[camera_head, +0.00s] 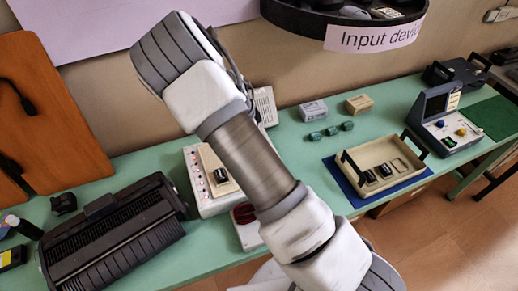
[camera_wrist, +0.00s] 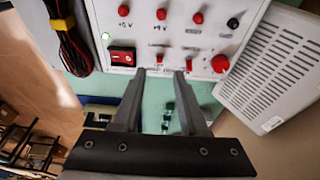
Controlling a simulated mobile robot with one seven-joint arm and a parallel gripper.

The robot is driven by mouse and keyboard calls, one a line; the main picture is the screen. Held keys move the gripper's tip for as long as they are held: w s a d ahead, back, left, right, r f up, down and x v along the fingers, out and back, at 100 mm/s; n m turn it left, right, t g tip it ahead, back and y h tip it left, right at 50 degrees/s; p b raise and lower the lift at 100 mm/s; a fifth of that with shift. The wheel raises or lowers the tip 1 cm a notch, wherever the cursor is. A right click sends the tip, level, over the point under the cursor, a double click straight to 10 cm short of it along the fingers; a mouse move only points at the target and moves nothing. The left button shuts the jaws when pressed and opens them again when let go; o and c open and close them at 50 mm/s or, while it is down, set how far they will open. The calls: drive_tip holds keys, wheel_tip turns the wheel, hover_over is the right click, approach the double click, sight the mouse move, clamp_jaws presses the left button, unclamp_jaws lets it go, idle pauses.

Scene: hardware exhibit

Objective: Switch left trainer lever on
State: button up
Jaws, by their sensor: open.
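In the wrist view the trainer (camera_wrist: 210,38) is a white panel with red knobs, a red rocker switch (camera_wrist: 122,57) and two small toggle levers along its lower edge. The left lever (camera_wrist: 160,58) appears just beyond the gap between my fingertips, and the right lever (camera_wrist: 188,64) is by the right fingertip. The levers' exact tilt is too small to tell. My gripper (camera_wrist: 159,72) is open and empty, its fingertips close to the panel's lower edge; contact cannot be told. In the head view a white trainer (camera_head: 203,193) is partly hidden by my arm, and my gripper is hidden.
A grey vented box (camera_wrist: 272,70) stands right of the panel, and a dark cable (camera_wrist: 72,45) hangs at left. On the green bench (camera_head: 300,150) are a black typewriter-like machine (camera_head: 115,235), a beige tray (camera_head: 385,170) and small boxes. A round shelf (camera_head: 300,20) hangs above.

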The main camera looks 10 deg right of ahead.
drive_tip(key=v, duration=1)
drive_tip(key=s+d+r+n+t+y, duration=0.1)
drive_tip(key=s+d+r+n+y, duration=0.1)
drive_tip(key=s+r+n, duration=0.4)
drive_tip(key=s+d+r+n+t+y, duration=0.1)
drive_tip(key=s+d+r+n+y, duration=0.1)
drive_tip(key=s+r, duration=0.75)
drive_tip(key=s+d+r+n+t, duration=0.1)
drive_tip(key=s+r+n, duration=0.2)
drive_tip(key=s+n, duration=0.1)
drive_tip(key=s+d+r+n+t+h, duration=0.1)
drive_tip(key=s+r+n+t, duration=0.1)
drive_tip(key=s, duration=0.5)
drive_tip(key=shift+s+d+r+n, duration=0.2)
drive_tip(key=shift+s+r+n, duration=0.15)
drive_tip(key=shift+n, duration=0.55)
